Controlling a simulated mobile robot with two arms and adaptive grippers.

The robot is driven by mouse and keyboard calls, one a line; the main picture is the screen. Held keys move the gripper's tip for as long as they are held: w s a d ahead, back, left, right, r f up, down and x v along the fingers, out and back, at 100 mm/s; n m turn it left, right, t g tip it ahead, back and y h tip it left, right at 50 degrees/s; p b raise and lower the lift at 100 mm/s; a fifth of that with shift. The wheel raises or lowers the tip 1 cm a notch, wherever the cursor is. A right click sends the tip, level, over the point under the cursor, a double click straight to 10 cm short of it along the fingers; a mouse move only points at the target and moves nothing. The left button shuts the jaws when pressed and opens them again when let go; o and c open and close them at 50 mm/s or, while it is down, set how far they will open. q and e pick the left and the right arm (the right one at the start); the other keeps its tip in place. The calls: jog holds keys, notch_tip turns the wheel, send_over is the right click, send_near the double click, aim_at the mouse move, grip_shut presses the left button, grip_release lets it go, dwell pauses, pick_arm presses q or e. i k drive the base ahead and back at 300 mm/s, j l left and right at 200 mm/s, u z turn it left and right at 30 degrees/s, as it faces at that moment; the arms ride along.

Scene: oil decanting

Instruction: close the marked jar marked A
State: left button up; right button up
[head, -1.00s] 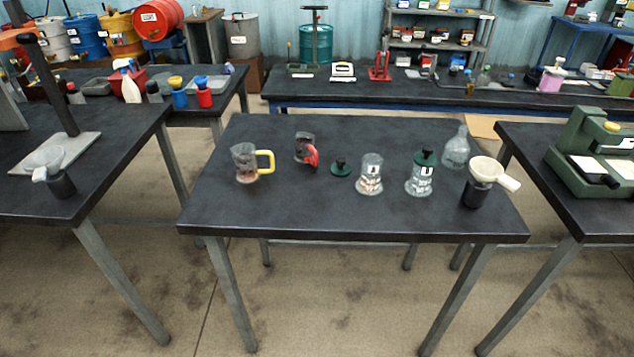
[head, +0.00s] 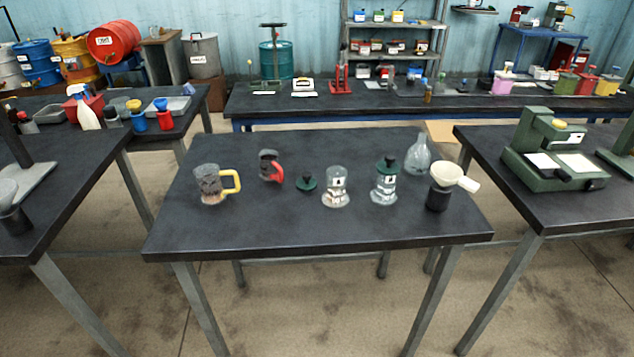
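On the middle table stand two clear glass jars with small labels. The left jar (head: 336,188) has no lid on it. The right jar (head: 384,184) has a dark green lid on top. The label letters are too small to read, so I cannot tell which jar is A. A loose dark green lid (head: 307,182) with a knob lies on the table just left of the open jar. Neither of my grippers shows in the head view.
The middle table (head: 260,236) also holds a yellow-handled mug (head: 212,184), a red-handled mug (head: 269,167), a clear flask (head: 418,155) and a funnel in a black holder (head: 438,197). The table's front strip is clear. Side tables flank it, the right one with a green machine (head: 550,160).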

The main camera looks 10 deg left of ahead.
aim_at(335, 193)
jog(key=j+z, duration=0.35)
jog(key=z, duration=0.15)
jog(key=j+z, duration=0.45)
jog(key=k+j+z, duration=0.1)
jog(key=j, duration=0.9)
jog(key=k+j+z, duration=0.15)
jog(key=j, duration=0.35)
